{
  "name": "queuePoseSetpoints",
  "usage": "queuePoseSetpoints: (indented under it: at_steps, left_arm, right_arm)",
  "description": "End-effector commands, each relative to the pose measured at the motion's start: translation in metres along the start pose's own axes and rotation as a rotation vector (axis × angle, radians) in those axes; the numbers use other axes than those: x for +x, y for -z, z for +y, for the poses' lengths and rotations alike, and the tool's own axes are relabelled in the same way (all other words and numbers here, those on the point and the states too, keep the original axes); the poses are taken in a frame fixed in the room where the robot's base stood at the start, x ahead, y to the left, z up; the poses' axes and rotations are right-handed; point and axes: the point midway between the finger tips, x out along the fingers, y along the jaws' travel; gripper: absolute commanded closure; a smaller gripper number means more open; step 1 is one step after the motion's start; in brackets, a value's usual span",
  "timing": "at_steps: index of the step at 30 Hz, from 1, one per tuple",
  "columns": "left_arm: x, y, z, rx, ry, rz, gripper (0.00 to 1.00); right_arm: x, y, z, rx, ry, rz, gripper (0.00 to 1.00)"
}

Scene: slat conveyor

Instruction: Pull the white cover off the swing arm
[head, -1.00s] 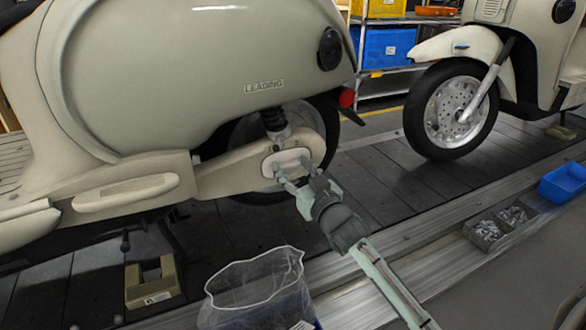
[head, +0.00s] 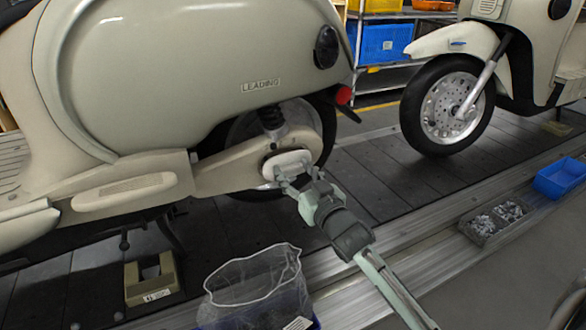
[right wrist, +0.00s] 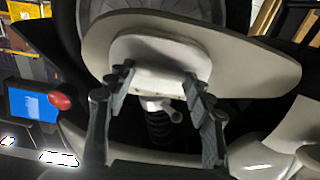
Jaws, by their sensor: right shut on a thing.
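The white cover (head: 285,160) is a small rounded cap at the rear end of the beige swing arm (head: 228,176) on the near scooter. My right gripper (head: 293,172) is shut on the cover. In the right wrist view the two fingers of my right gripper (right wrist: 158,82) hold the lower edge of the white cover (right wrist: 160,58), one at each side. The swing arm (right wrist: 240,70) spreads behind it. A dark gap shows along the cover's upper left edge in the head view, so it stands a little off the arm. My left gripper is not in view.
A clear bag in an open bin (head: 257,285) stands below the gripper. A grey tray of small parts (head: 495,221) and a blue bin (head: 560,178) lie along the conveyor edge. A beige block (head: 152,280) sits on the slats. Another scooter (head: 450,105) stands behind right.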

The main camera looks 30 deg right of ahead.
Motion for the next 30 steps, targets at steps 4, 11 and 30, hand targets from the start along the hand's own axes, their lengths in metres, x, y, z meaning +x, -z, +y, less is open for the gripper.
queuePoseSetpoints:
  at_steps: [4,11,30]
  left_arm:
    - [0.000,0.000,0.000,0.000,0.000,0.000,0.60]
    - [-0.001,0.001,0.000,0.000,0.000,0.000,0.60]
    - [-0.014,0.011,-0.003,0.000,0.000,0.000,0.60]
  right_arm:
    - [-0.001,0.000,0.000,0.000,0.000,0.001,0.92]
    - [-0.003,0.001,0.000,0.000,0.000,0.000,0.92]
    - [-0.054,0.001,0.000,0.000,0.000,-0.001,0.92]
